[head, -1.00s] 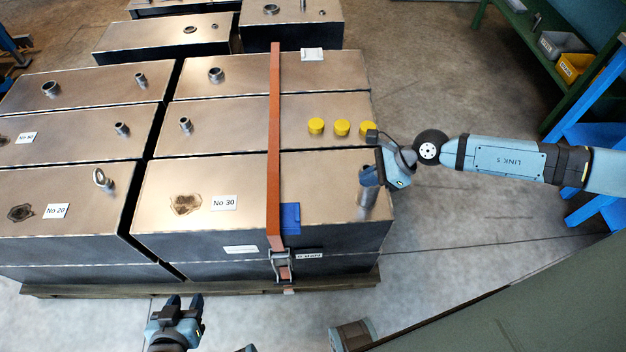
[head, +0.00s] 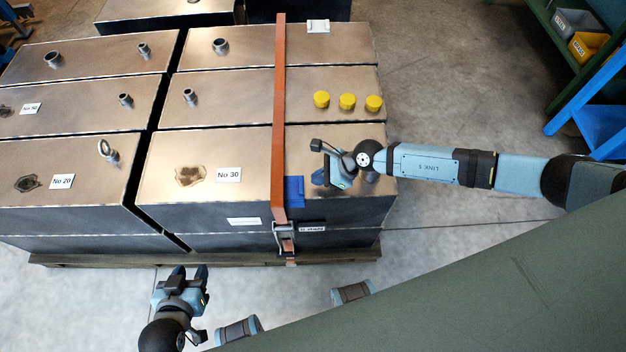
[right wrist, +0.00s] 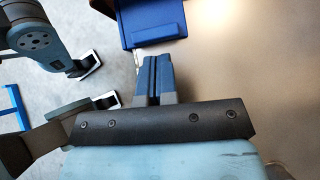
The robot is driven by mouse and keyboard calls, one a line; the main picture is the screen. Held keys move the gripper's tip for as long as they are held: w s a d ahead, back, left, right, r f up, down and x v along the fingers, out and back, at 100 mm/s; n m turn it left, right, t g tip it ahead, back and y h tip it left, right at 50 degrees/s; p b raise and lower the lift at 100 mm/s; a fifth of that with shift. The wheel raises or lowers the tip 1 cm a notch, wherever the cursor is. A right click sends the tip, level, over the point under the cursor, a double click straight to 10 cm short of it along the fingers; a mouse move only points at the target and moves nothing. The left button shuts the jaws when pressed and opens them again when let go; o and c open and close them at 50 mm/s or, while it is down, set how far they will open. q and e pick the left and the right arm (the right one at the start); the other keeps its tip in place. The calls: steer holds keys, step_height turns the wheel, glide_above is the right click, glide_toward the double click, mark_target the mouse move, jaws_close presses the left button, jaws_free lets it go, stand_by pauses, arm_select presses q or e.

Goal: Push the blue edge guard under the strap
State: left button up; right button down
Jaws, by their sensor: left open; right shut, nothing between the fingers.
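The blue edge guard (head: 294,190) sits over the front top edge of the box marked No 30, directly right of the orange strap (head: 279,130). Whether any of it lies under the strap I cannot tell. My right gripper (head: 320,179) is shut and empty, just right of the guard and low over the box top. In the right wrist view its closed fingers (right wrist: 157,76) point at the guard (right wrist: 151,24), seemingly with a small gap. My left gripper (head: 188,272) is open and empty in front of the pallet, away from the strap.
A ratchet buckle (head: 285,238) hangs on the strap at the box front. Several yellow caps (head: 347,102) stand on the box behind. A white corner piece (head: 318,26) lies at the far edge. A green shelf with bins (head: 588,46) stands at the back right.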

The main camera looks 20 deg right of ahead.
mark_target(292, 185)
steer(key=shift+x, duration=1.25)
steer(key=a, duration=0.1)
steer(key=w+a, duration=0.1)
steer(key=a, duration=0.1)
steer(key=shift+r+p, duration=0.1)
steer(key=shift+p, duration=0.2)
